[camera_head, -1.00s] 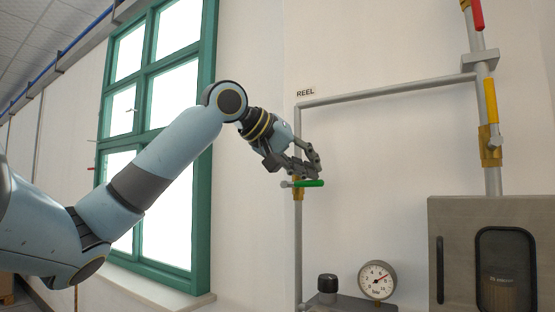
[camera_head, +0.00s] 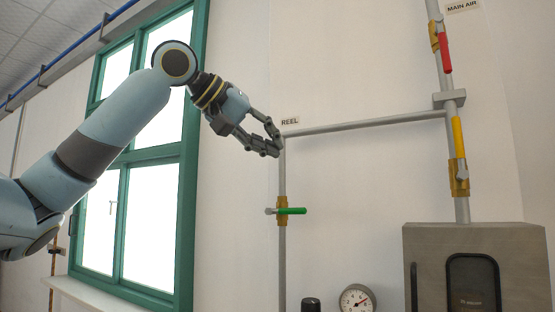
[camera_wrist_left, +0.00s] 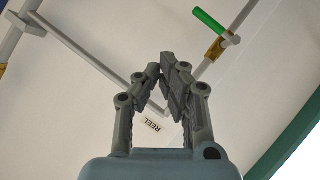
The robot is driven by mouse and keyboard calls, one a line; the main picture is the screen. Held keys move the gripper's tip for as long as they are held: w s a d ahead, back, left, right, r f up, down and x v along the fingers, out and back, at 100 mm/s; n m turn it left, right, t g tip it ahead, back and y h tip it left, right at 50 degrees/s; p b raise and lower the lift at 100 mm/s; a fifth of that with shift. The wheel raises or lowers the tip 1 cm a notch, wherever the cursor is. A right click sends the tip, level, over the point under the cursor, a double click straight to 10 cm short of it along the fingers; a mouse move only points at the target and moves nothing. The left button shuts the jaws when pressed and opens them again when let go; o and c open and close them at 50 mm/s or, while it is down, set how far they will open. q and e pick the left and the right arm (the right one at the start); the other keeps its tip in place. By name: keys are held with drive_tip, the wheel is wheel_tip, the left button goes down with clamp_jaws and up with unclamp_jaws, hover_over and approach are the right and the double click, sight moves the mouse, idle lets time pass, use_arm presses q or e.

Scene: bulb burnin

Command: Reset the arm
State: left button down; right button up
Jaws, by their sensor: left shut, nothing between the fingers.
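My left gripper (camera_head: 268,147) is in the upper middle of the head view, left of the pipe bend and just below the REEL label (camera_head: 290,121). Its fingers are shut with nothing between them. In the left wrist view the fingertips (camera_wrist_left: 168,68) meet in front of the wall. The green-handled valve (camera_head: 291,211) sits on the vertical pipe below the gripper, its handle pointing right, level. It also shows in the left wrist view (camera_wrist_left: 211,24), apart from the fingers. My right gripper is in neither view.
A red-handled valve (camera_head: 444,54) and a yellow-handled valve (camera_head: 458,137) are on the thicker pipe at right. A grey cabinet (camera_head: 420,240) and a pressure gauge (camera_head: 357,299) are below. A green-framed window (camera_head: 186,200) is behind my left arm. The wall between the pipes is clear.

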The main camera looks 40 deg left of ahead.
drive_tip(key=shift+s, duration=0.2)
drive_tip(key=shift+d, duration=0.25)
